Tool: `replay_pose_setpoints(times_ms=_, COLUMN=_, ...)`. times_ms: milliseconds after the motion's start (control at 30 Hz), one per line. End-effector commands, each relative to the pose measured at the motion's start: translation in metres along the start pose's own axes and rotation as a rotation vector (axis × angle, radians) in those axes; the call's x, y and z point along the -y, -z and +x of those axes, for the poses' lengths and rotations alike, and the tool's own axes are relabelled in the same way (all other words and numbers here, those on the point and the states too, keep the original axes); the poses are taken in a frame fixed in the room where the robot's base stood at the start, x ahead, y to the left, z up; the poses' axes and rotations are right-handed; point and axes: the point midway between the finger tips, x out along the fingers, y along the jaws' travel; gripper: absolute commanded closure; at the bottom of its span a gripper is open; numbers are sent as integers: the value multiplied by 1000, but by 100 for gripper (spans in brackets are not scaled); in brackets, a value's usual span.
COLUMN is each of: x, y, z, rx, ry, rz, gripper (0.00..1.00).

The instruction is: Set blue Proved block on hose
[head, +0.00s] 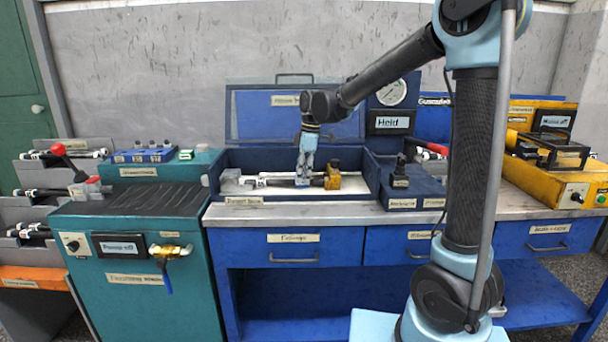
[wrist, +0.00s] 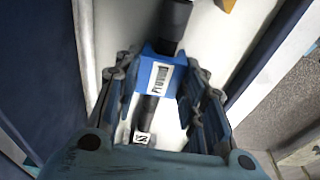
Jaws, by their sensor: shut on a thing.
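The blue block (wrist: 162,76) with a white label shows in the wrist view between the two fingers of my gripper (wrist: 162,88). My gripper is shut on it. The dark hose (wrist: 150,108) runs under the block and shows on both sides of it, with a small white tag at its near end. I cannot tell whether the block touches the hose. In the head view my gripper (head: 304,182) points down into the blue open case, over the dark hose (head: 280,182). The block is mostly hidden there by the fingers.
A yellow block (head: 332,178) stands right of my gripper inside the case (head: 244,200). The raised lid (head: 255,115) stands behind. A blue unit with a black knob (head: 400,178) is to the right, and a teal machine (head: 135,205) to the left.

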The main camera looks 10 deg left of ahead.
Motion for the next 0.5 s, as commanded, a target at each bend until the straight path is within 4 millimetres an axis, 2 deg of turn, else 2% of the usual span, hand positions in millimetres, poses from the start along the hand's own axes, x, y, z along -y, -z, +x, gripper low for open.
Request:
replay_pose_setpoints(times_ms=300, x=0, y=-1, z=4, rx=0, ry=0, rz=0, gripper=78)
replay_pose_setpoints(times_ms=333, x=0, y=-1, z=4, rx=0, ry=0, rz=0, gripper=58)
replay_pose_setpoints(times_ms=400, x=0, y=-1, z=4, rx=0, ry=0, rz=0, gripper=42)
replay_pose_setpoints(times_ms=433, x=0, y=-1, z=4, rx=0, ry=0, rz=0, gripper=39)
replay_pose_setpoints(times_ms=500, x=0, y=-1, z=4, rx=0, ry=0, rz=0, gripper=39)
